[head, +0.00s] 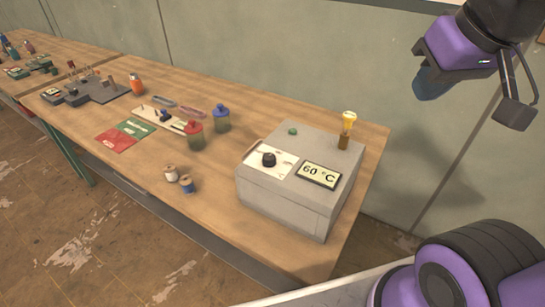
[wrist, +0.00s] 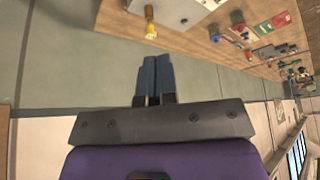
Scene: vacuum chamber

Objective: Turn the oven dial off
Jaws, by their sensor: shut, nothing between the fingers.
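The oven (head: 285,205) is a grey box on the right end of the wooden table. Its dial (head: 269,159) is a dark round knob on a white plate on the sloped top. A display (head: 318,175) beside the dial reads "60 °C". A yellow lamp (head: 348,121) stands lit at the back of the oven, and a small green button (head: 292,131) is near it. In the wrist view my gripper (wrist: 155,62) is shut and empty, with its two fingers together. It is apart from the oven, which shows partly at the top of that view with the lamp (wrist: 151,30).
The wooden table (head: 215,160) also holds red-topped (head: 194,134) and blue-topped (head: 221,118) jars, two spools (head: 186,184), red and green cards (head: 116,139) and an orange bottle (head: 136,84). A wall runs behind it. The space right of the table is open.

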